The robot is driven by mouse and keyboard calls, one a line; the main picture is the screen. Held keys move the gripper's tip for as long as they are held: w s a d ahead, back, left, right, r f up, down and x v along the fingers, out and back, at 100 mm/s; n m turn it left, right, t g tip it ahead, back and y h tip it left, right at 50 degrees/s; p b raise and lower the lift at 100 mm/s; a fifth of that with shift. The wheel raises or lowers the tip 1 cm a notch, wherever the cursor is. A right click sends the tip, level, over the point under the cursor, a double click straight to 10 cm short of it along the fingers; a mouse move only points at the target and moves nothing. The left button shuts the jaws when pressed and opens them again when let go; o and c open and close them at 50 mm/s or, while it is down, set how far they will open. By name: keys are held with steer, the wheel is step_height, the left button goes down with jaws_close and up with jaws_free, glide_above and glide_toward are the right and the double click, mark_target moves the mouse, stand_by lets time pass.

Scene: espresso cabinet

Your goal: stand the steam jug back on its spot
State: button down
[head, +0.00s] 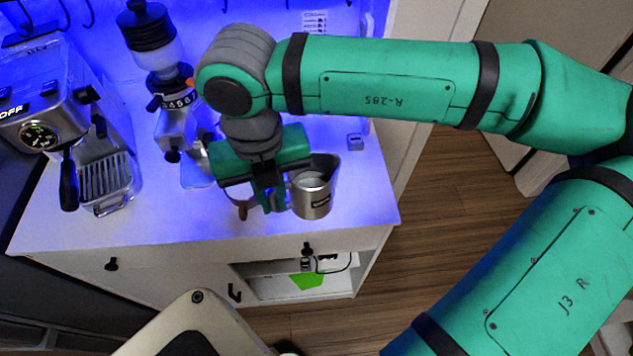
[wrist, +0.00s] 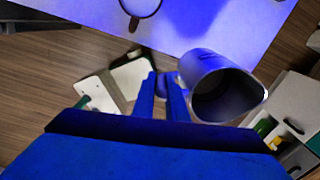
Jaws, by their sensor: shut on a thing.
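The steam jug (head: 312,199) is a steel jug with a dark label, near the front right of the white counter in the head view. It looks roughly upright, with its open top facing up. My gripper (head: 272,203) is at its left side, shut on its handle. In the wrist view the jug (wrist: 215,83) is right of my two fingers (wrist: 162,92), with the handle between them. I cannot tell whether its base touches the counter. I see no clear mark for its spot; my arm hides part of the counter.
The espresso machine (head: 90,135) stands at the left, with a grinder (head: 165,95) beside it. A small block (head: 355,141) sits at the back right. A round item with a brown handle (head: 243,211) is just left of my gripper. The counter's front left (head: 150,222) is clear.

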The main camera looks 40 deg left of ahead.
mark_target(303, 180)
steer(key=w, duration=0.1)
steer(key=w+a+f, duration=0.1)
steer(key=w, duration=0.1)
steer(key=w+f, duration=0.1)
steer(key=w, duration=0.1)
steer(key=shift+w+a+f, duration=0.15)
steer(key=shift+a+f, duration=0.05)
steer(key=shift+a, duration=0.05)
steer(key=w+f, duration=0.2)
steer(key=w+a+f, duration=0.1)
steer(key=f, duration=0.1)
steer(key=shift+w+a+f, duration=0.1)
steer(key=shift+w+f, duration=0.15)
steer(key=shift+w, duration=0.1)
steer(key=shift+w+a+f, duration=0.1)
steer(key=shift+w+f, duration=0.35)
steer(key=shift+f, duration=0.1)
steer(key=shift+w+a+f, duration=0.1)
steer(key=shift+w+f, duration=0.1)
steer(key=shift+f, duration=1.55)
steer(key=shift+f, duration=0.1)
steer(key=c, duration=1.8)
jaws_free()
steer(key=shift+f, duration=0.1)
steer(key=shift+o, duration=0.2)
